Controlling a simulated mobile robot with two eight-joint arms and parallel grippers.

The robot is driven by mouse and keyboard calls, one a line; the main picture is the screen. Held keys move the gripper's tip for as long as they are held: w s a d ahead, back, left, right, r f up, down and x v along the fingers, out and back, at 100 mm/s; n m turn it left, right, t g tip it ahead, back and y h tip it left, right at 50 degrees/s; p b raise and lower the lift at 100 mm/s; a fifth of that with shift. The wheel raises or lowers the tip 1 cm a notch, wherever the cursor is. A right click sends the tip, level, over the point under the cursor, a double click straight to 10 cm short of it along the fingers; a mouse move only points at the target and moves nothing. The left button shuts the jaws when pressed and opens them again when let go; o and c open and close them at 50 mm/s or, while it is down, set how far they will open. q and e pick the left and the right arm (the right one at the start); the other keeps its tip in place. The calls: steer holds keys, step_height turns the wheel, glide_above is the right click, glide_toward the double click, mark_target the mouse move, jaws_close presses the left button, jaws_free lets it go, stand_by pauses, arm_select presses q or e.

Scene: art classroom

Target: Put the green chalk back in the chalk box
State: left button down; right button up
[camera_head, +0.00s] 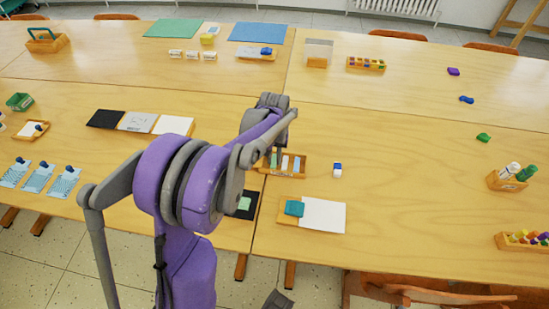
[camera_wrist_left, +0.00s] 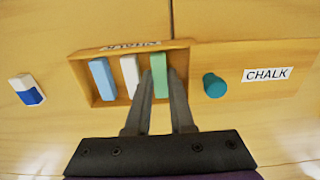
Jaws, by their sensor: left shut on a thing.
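The chalk box (camera_head: 301,173) is a shallow wooden tray on the table, and it also shows in the wrist view (camera_wrist_left: 85,85). A blue chalk (camera_wrist_left: 102,79) and a white chalk (camera_wrist_left: 130,76) lie in it. My left gripper (camera_wrist_left: 160,84) is shut on the green chalk (camera_wrist_left: 159,68), which lines up beside the white one at the box's right end in the wrist view. I cannot tell whether it rests on the box floor. A wooden lid marked CHALK (camera_wrist_left: 240,80) with a teal knob (camera_wrist_left: 214,85) lies right of the box there.
A blue and white eraser (camera_head: 337,169) stands right of the box in the head view. A white sheet on a board (camera_head: 323,215) with a teal block (camera_head: 294,208) lies in front.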

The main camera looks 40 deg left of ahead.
arm_select(q)
steer(key=shift+f, duration=0.2)
steer(key=c, duration=1.1)
jaws_free()
steer(key=shift+o, duration=0.2)
steer(key=shift+r, duration=0.15)
